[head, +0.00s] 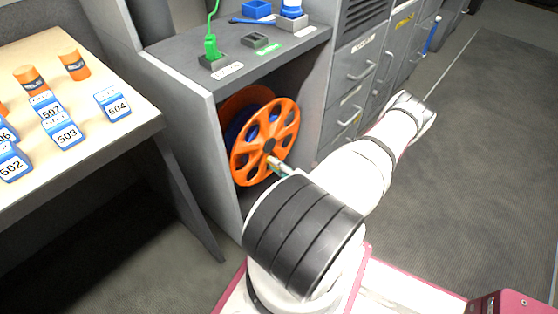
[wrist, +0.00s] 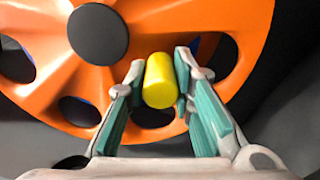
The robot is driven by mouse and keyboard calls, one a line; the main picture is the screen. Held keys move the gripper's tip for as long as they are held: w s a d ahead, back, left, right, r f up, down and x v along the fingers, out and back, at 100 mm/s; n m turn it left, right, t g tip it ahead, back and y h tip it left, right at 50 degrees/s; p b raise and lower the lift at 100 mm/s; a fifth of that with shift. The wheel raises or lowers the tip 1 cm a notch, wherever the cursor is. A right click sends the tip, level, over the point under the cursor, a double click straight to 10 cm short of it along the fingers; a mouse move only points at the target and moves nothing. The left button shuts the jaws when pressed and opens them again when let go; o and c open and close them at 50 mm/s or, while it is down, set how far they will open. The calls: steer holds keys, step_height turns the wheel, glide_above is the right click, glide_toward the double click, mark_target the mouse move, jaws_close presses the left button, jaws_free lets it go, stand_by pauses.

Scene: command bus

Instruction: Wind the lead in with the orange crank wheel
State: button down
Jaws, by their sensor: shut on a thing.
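The orange crank wheel (head: 280,150) stands upright in the open bay under the grey counter, with a dark hub and round holes. It fills the top of the wrist view (wrist: 205,14). A yellow crank handle (wrist: 160,82) sticks out from the wheel toward the camera, to the lower right of the hub. My gripper (wrist: 160,88) is shut on this handle, one teal-padded finger on each side. In the head view my gripper (head: 280,168) is at the wheel's lower right, and the handle cannot be made out. A green lead (head: 214,14) rises from a green plug (head: 211,45) in a dark socket on the counter.
The bay's left side panel (head: 205,150) and the counter above (head: 290,40) bound the reel. A wooden table (head: 110,135) at left holds numbered blue blocks and orange cylinders. Grey drawers (head: 352,75) stand to the right. The floor at right is clear.

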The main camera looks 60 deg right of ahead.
mark_target(257, 161)
steer(key=a+m, duration=0.1)
steer(key=m, duration=0.2)
steer(key=shift+w+a+r, duration=0.1)
steer(key=shift+w+a, duration=0.1)
steer(key=shift+a, duration=0.15)
steer(key=m, duration=0.1)
steer(key=a+m, duration=0.1)
steer(key=shift+w+a+r+m+p, duration=0.2)
steer(key=shift+r+m+p, duration=0.1)
steer(key=shift+r+p, duration=0.1)
steer(key=shift+w+a+r+m+p, duration=0.1)
steer(key=shift+a+r+m+p, duration=0.3)
steer(key=shift+m, duration=0.9)
steer(key=shift+w+a+r+m+p, duration=0.1)
steer(key=shift+a+r+m, duration=0.55)
steer(key=shift+m, duration=0.65)
steer(key=c, duration=1.4)
jaws_free()
steer(key=shift+o, duration=0.2)
steer(key=v, duration=1.2)
steer(key=shift+d, duration=0.1)
